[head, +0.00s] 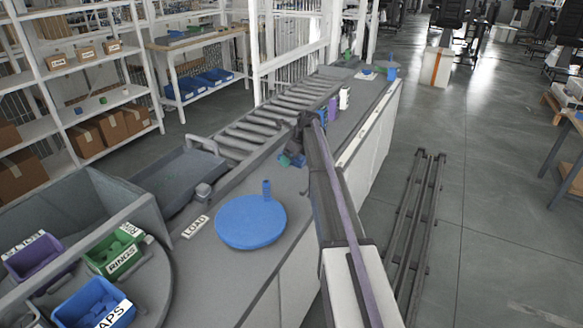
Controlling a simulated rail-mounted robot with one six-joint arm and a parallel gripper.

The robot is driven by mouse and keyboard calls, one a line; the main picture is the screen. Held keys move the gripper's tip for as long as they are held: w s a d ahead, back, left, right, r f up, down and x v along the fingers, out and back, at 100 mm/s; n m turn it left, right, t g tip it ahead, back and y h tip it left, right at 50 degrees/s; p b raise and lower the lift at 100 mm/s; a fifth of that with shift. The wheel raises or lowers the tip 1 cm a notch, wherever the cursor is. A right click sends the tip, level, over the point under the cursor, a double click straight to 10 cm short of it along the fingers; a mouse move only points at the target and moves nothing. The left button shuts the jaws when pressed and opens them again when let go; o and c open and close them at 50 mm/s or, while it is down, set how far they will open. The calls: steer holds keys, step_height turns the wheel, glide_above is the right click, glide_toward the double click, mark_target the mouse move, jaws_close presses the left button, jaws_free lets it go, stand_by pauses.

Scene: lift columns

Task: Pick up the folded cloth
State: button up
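I cannot make out a folded cloth for certain in the head view. A small blue and teal item (291,160) lies on the grey counter beside the roller conveyor, too small to identify. My arm reaches away from me over the counter. Its dark far end (307,128) is just beyond that item, close to the conveyor's edge. The fingers of my gripper are too small and dark there to tell whether they are open or shut, or whether they hold anything.
A round blue plate (250,222) with an upright peg stands on the near counter by a LOAD label (195,227). Labelled purple (33,258), green (115,250) and blue (92,303) bins are at lower left. The roller conveyor (270,125) runs along the left; a white bottle (345,97) stands farther back.

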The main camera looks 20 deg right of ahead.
steer(key=shift+r, duration=0.15)
steer(key=c, duration=1.1)
